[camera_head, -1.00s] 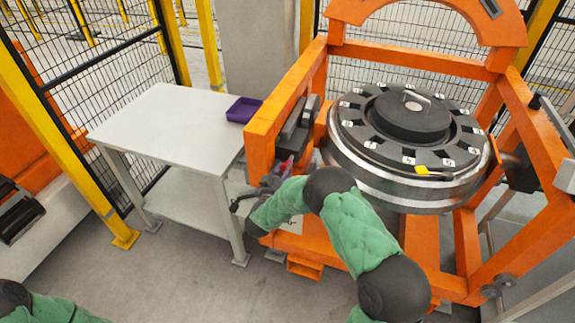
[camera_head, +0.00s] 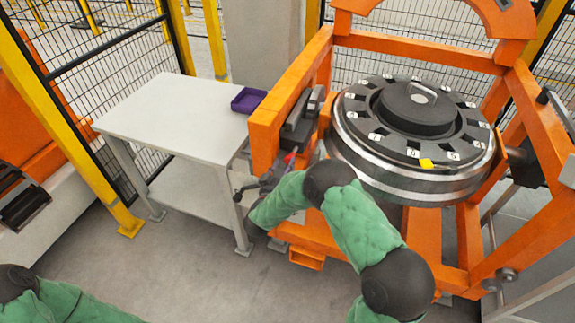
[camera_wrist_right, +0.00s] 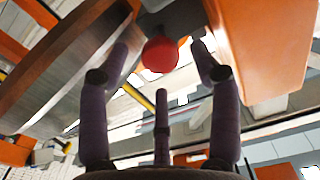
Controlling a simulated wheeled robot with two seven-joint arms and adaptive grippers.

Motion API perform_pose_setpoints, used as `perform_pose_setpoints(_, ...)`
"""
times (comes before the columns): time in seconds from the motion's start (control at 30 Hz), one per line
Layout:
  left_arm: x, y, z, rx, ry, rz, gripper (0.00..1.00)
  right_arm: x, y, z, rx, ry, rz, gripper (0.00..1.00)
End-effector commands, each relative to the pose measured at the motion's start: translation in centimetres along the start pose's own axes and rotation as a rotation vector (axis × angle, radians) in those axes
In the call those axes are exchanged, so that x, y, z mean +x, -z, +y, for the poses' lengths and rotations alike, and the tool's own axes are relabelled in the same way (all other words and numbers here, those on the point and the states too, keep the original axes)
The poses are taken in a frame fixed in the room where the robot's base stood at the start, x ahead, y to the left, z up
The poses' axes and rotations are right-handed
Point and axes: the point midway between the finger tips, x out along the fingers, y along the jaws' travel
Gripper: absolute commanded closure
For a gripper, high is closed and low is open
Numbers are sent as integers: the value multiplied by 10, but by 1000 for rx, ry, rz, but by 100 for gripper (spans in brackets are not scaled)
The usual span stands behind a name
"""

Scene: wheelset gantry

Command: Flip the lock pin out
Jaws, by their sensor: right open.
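The lock pin seems to be the part with a round red knob (camera_wrist_right: 160,54), seen in the right wrist view beside the orange frame. In the head view a small red spot (camera_head: 291,157) shows at the left side of the orange gantry (camera_head: 262,140). My right gripper (camera_wrist_right: 160,50) is open, with dark purple fingers to the left and right of the knob; I cannot tell if they touch it. In the head view the right gripper (camera_head: 264,184) is small, partly hidden by its own arm. Only part of my left arm shows at lower left; its gripper is out of view.
Mesh fencing surrounds the area. The front floor is clear.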

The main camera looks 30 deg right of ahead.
Motion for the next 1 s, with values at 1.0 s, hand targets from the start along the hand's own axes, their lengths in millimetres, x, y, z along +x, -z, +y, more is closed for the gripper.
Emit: perform_pose_setpoints(1.0,0,0,0,0,0,0,51,-99,-1,0,-2,1,-1,37)
